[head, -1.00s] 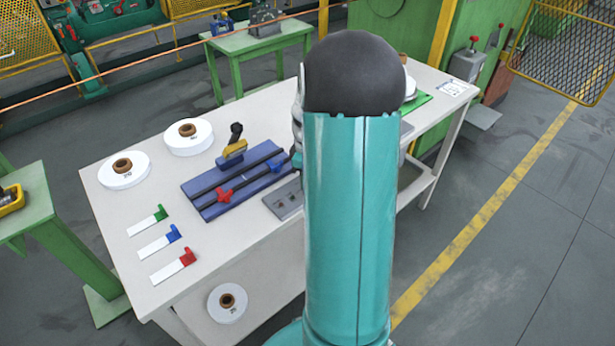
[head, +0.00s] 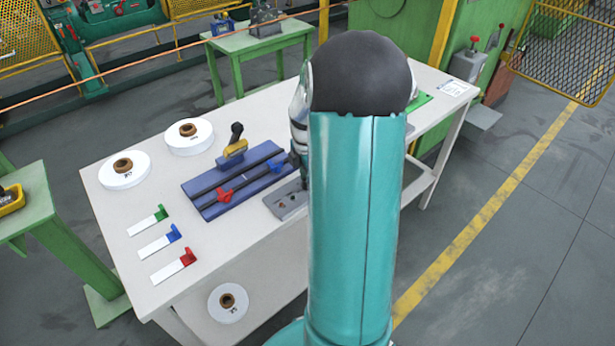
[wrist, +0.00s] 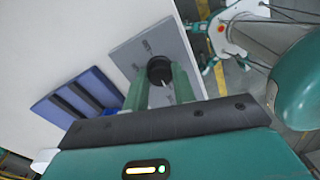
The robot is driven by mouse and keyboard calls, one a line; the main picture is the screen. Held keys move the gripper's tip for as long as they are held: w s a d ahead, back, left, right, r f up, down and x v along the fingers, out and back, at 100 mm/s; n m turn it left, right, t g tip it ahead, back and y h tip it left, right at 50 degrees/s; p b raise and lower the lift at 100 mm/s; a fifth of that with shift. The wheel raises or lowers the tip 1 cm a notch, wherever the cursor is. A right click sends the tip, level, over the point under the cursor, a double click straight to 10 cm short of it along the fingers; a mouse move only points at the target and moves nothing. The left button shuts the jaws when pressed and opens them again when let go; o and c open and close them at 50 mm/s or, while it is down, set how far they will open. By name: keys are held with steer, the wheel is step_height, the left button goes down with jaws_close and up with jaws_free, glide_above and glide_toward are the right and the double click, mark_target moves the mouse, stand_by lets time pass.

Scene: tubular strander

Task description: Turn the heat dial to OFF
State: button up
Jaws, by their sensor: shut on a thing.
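The heat dial (wrist: 159,68) is a round black knob on a grey plate (wrist: 128,52) in the wrist view. My gripper (wrist: 160,86) has its two green fingers shut on the dial, one on each side. A pale pointer line shows on the near side of the dial. Small dark markings lie on the plate around it, too small to read. In the head view the grey plate (head: 285,204) shows only in part on the table. My arm hides the dial there.
The blue fixture (head: 215,196) with red and blue clamps lies left of the plate on the white table (head: 215,262). Two white spools (head: 189,145) stand at the back left. Several coloured tags (head: 172,266) lie at the front left. A green stand (head: 25,208) is further left.

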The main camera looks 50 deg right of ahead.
steer(key=shift+n, duration=0.3)
steer(key=o, duration=1)
steer(key=r, duration=1.3)
steer(key=shift+w+d+r, duration=0.1)
steer(key=shift+w+r, duration=0.15)
steer(key=shift+r, duration=0.15)
